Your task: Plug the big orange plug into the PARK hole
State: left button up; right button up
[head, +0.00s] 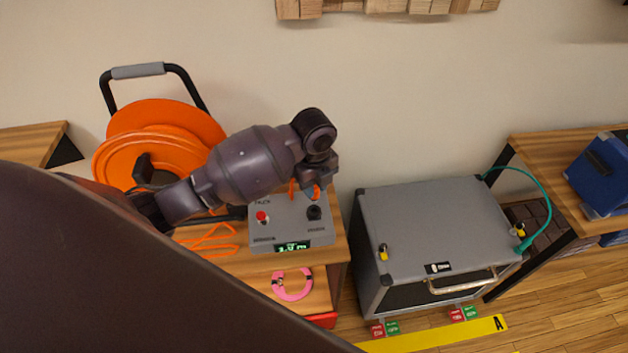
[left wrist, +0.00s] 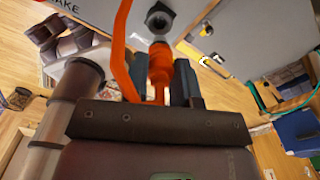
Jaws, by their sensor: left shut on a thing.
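The big orange plug (left wrist: 160,68) is between the fingers of my left gripper (left wrist: 164,80), which is shut on it. An orange cable (left wrist: 121,50) loops up beside it. The plug's front end is close to a round black socket (left wrist: 159,18) on a grey box; I cannot tell whether they touch. In the head view, my left gripper (head: 310,190) is over the back right of that grey box (head: 285,232), and the black socket (head: 314,213) shows just in front of it. No PARK label is readable. My right gripper is not in view.
The grey box has a red button (head: 262,217) and a green display (head: 292,246). An orange cable reel (head: 160,125) stands left, and a pink ring (head: 292,284) lies below. A grey amp case (head: 435,235) stands right, with a teal cable (head: 547,190) at its right corner.

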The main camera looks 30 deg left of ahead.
pick_arm(q)
jog(key=shift+f, duration=2.55)
jog(key=o, duration=1)
notch_tip(320, 180, up, 11)
jog(key=shift+f, duration=0.15)
jog(key=shift+s, duration=0.1)
